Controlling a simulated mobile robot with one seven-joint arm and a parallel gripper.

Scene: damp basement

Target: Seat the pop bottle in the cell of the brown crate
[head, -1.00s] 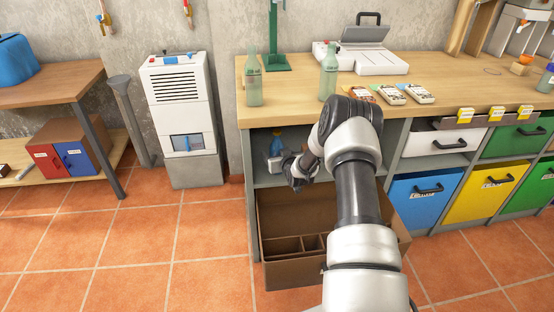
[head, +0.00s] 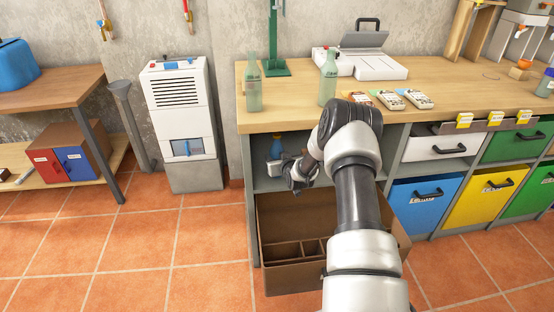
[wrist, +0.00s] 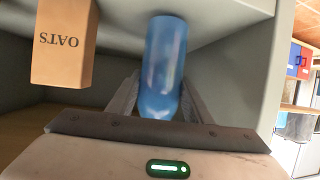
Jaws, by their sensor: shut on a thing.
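A blue bottle (head: 276,148) stands roughly upright in the open shelf bay under the counter. My gripper (head: 275,163) is shut on it. In the wrist view the blue bottle (wrist: 163,68) fills the space between my two fingers (wrist: 160,95), and that picture is upside down. The brown crate (head: 285,279) stands open below the shelf bay, lower and in front. Dividers form cells at its near left. My arm hides the crate's right part.
An oats box (wrist: 61,42) is beside the bottle in the shelf bay. Two green bottles (head: 328,80) stand on the counter (head: 440,97) above. Blue, yellow and green bins (head: 422,199) are to the right. Open tiled floor lies left of the crate.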

